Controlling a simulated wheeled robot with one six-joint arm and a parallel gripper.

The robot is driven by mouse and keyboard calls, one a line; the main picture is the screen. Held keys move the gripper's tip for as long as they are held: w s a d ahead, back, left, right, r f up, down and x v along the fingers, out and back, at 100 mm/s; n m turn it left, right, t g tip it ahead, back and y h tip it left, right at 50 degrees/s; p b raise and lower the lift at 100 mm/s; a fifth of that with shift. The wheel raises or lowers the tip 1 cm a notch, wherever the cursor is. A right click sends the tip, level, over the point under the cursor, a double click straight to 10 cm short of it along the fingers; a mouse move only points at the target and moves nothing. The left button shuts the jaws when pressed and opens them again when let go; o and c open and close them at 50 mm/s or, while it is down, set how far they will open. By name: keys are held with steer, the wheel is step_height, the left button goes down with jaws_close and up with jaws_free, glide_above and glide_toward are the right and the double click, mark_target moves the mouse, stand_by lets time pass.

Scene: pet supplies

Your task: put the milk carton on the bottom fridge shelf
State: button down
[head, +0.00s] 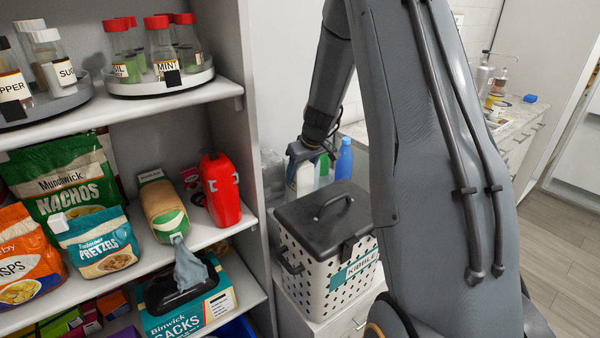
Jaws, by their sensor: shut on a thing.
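My gripper (306,154) is at the upper middle, behind the kibble bin, pointing down. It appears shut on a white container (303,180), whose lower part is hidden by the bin. Its shape is too small and covered to tell whether it is the milk carton. No other milk carton can be made out. No fridge shelf can be recognised in this view.
A white kibble bin (325,268) with a dark lid stands in front of the gripper. A blue bottle (344,160) and a green bottle stand right of the white container. Pantry shelves (205,237) with snacks and spice jars fill the left. Open floor (562,255) lies right.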

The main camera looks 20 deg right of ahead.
stand_by(0.3)
steer(key=c, duration=1.1)
jaws_free()
steer(key=shift+f, duration=0.15)
steer(key=shift+o, duration=0.5)
steer(key=shift+r, duration=0.2)
